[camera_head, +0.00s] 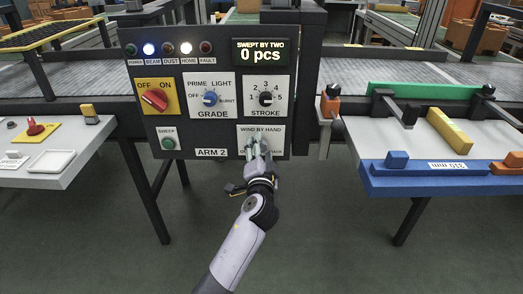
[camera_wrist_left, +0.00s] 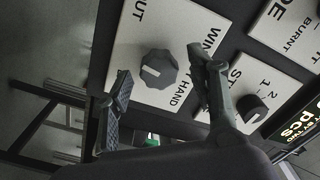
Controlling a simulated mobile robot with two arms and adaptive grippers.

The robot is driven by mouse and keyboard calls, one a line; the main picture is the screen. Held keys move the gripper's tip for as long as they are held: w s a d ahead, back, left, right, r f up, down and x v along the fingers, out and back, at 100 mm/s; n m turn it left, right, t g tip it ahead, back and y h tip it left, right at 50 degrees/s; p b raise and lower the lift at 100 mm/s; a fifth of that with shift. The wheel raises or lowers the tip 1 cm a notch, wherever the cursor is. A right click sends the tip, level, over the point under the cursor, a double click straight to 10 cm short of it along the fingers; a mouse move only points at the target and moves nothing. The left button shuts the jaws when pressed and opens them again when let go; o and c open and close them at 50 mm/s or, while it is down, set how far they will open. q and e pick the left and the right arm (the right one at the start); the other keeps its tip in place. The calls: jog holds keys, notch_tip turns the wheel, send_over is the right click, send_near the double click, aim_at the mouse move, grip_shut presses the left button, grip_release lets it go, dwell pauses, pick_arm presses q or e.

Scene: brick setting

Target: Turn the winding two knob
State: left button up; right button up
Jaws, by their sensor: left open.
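The winding knob (camera_wrist_left: 160,68) is a dark grey, many-sided knob with a white pointer mark, on a white plate labelled WIND BY HAND (camera_head: 261,134). In the head view the knob is hidden behind my left gripper (camera_head: 257,154), which reaches up to the plate from below. In the left wrist view my left gripper (camera_wrist_left: 158,70) is open, with one finger on each side of the knob. Gaps show between the fingers and the knob, so it is not gripped. My right gripper is not in view.
The dark panel also carries a STROKE knob (camera_head: 266,98), a GRADE knob (camera_head: 209,98), a red OFF/ON switch (camera_head: 155,99) and a green SWEEP button (camera_head: 168,143). A display (camera_head: 261,52) reads 0 pcs. A blue-edged table (camera_head: 440,183) stands right, a white-topped table (camera_head: 75,168) left.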

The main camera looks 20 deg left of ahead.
pick_arm(q)
jog(key=v, duration=1.2)
dwell(0.6)
